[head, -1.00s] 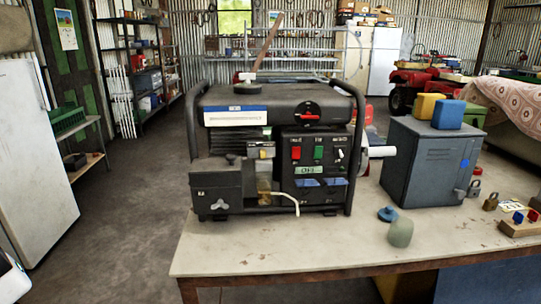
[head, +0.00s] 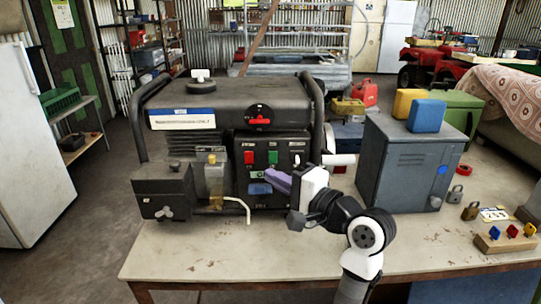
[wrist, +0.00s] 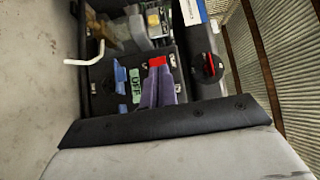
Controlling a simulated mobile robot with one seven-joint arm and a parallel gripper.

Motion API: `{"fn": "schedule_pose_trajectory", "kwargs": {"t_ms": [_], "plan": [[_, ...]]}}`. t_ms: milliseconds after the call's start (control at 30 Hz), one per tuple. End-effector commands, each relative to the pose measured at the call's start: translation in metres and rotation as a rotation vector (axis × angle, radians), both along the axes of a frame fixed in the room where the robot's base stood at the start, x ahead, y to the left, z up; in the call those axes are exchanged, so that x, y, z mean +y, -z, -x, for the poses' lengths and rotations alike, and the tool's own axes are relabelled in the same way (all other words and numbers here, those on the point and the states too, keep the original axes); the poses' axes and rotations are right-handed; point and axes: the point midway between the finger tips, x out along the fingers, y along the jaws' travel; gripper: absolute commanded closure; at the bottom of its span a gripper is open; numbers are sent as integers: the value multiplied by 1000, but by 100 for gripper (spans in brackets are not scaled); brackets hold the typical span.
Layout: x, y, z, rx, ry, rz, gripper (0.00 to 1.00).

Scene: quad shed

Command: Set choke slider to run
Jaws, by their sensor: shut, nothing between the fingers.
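The black generator (head: 230,104) stands on the bench. Its front panel has a red switch (head: 249,157), a green switch (head: 273,157) and an OFF label (wrist: 135,85). A red lever on a round black knob (head: 259,121) sits above the panel; it also shows in the wrist view (wrist: 211,65). A small metal-and-yellow part (head: 211,158) is left of the panel. I cannot tell which part is the choke slider. My gripper (head: 267,177) has purple fingers, shut and empty, in front of the panel. In the wrist view the fingers (wrist: 157,78) overlap the panel near the red switch (wrist: 157,62), hiding the green one.
A grey metal cabinet (head: 405,170) stands right of my arm, with blue and yellow blocks on top. Padlocks and a wooden block with coloured keys (head: 505,240) lie farther right. A pale bent lever (head: 240,207) sticks out low on the generator. The bench's front left is clear.

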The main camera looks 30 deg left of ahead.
Motion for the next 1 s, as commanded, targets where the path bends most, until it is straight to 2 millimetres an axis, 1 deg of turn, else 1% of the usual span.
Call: {"fn": "schedule_pose_trajectory", "kwargs": {"t_ms": [67, 133, 267, 500, 633, 700, 800, 1000], "plan": [[0, 2, 0, 24, -14, 7, 100], [4, 3, 0, 31, -17, 8, 100], [23, 2, -4, 29, -18, 9, 100], [74, 1, -16, 28, -17, 9, 100], [99, 1, -22, 26, -17, 8, 100], [109, 1, -14, 25, -17, 9, 100], [119, 1, -8, 24, -14, 8, 100], [129, 3, -2, 24, -13, 8, 100]]}}
